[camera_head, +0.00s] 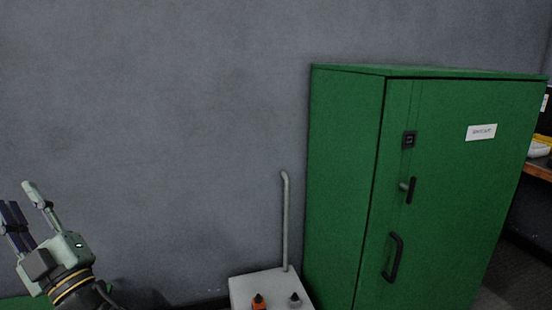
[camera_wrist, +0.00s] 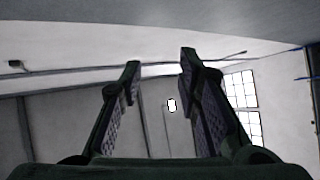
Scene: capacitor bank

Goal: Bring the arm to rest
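My gripper (camera_head: 22,205) is at the lower left of the head view, raised in front of the grey wall, with its fingers pointing up. The wrist view shows its two fingers (camera_wrist: 160,68) apart, with nothing between them. Beyond the fingers the wrist view shows only a wall, windows and the upper part of the room. In the head view my gripper is well to the left of the green cabinet and touches nothing that I can see. Most of my arm is out of the frame.
A closed green cabinet (camera_head: 345,180) with dark handles stands at the right. Left of it is a pale box (camera_head: 262,288) with an upright pipe (camera_head: 286,225), an orange knob and a grey knob. A shelf (camera_head: 540,170) shows at the far right. The space before the wall is free.

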